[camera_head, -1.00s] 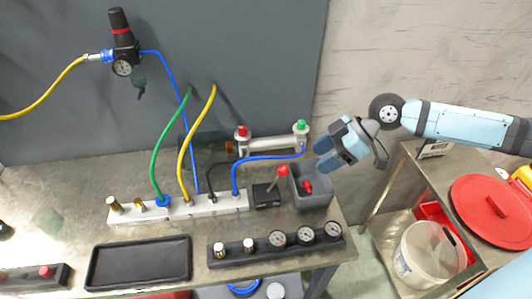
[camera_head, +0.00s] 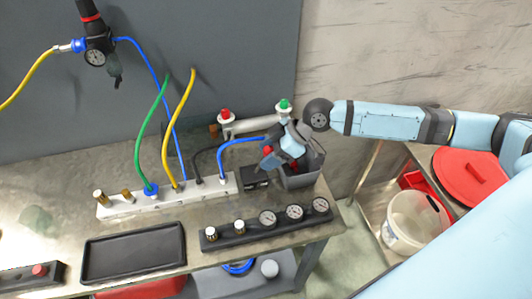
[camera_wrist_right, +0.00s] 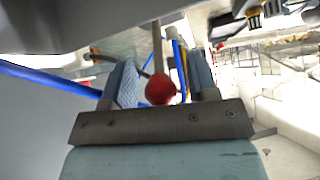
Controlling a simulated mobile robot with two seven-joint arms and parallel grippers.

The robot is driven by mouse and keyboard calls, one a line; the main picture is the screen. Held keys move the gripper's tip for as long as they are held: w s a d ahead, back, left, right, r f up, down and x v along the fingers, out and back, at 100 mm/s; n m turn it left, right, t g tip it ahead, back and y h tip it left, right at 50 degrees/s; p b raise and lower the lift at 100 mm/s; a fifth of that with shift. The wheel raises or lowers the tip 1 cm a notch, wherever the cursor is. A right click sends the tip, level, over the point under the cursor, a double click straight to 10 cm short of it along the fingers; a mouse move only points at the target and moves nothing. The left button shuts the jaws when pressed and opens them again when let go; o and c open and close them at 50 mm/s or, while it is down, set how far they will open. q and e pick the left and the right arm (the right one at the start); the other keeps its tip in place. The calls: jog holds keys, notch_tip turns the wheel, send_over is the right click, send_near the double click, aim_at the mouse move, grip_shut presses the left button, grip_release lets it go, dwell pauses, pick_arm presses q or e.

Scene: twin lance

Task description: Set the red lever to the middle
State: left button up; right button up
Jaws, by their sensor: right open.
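The red lever has a round red knob (camera_head: 267,150) above a black valve box (camera_head: 255,180) on the bench. Its exact tilt is hard to tell, because my gripper hides part of the stick. My right gripper (camera_head: 269,160) is at the knob, with its fingers pointing left and down. In the right wrist view the red knob (camera_wrist_right: 160,89) sits between the two open blue fingers (camera_wrist_right: 160,86), with the stick running up behind it. I see a gap on both sides of the knob. My left gripper is out of view.
A grey bin (camera_head: 302,172) stands just right of the lever box, under my gripper. A cylinder with red and green caps (camera_head: 255,124) lies behind. A blue hose (camera_head: 240,142) runs close by. A gauge panel (camera_head: 265,224) is in front.

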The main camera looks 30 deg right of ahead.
jog(key=shift+w+a+f, duration=0.15)
jog(key=shift+a+f, duration=0.15)
jog(key=shift+c, duration=0.5)
